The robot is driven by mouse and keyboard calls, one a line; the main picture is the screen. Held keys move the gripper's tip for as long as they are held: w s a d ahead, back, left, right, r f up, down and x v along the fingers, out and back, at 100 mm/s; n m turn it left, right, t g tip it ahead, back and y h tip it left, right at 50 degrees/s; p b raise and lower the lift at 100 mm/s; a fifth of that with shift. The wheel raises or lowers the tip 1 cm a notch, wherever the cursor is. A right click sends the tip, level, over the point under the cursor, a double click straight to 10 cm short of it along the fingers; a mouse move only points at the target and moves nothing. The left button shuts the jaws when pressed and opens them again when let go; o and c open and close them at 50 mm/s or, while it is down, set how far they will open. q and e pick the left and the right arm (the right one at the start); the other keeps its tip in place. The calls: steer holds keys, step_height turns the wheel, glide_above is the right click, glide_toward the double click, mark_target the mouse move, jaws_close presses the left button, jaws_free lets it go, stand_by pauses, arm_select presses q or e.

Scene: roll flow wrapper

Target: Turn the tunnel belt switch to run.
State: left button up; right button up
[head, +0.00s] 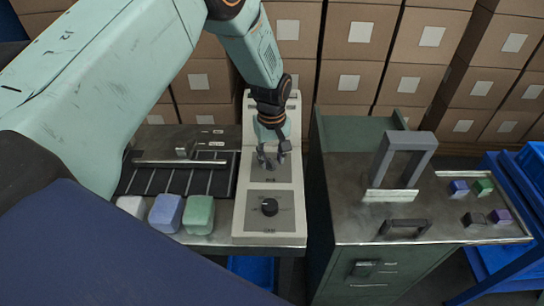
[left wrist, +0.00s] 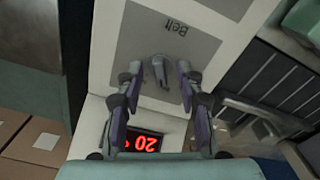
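The belt switch (left wrist: 160,72) is a small grey knob on a grey plate marked "Belt" (left wrist: 178,28) on the cream control panel (head: 240,205). My left gripper (head: 271,160) points down at the panel's upper plate in the head view and mostly hides this knob there. In the left wrist view my left gripper (left wrist: 157,78) is open, with one finger on each side of the knob and gaps visible between. I cannot tell the knob's exact setting. My right gripper is not in view.
A red-digit display (left wrist: 143,142) lies beside the belt plate. Soft blocks (head: 166,213) stand at left by a slatted conveyor (head: 175,180). A grey arch (head: 400,162) stands on the right cabinet. Stacked cartons (head: 360,35) fill the back.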

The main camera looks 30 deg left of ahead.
arm_select(q)
steer(key=shift+w+a+f, duration=0.15)
steer(key=shift+a+f, duration=0.05)
steer(key=shift+f, duration=0.15)
steer(key=shift+c, duration=0.2)
steer(key=shift+d+r, duration=0.1)
steer(key=shift+d, duration=0.05)
steer(key=c, duration=0.5)
jaws_close()
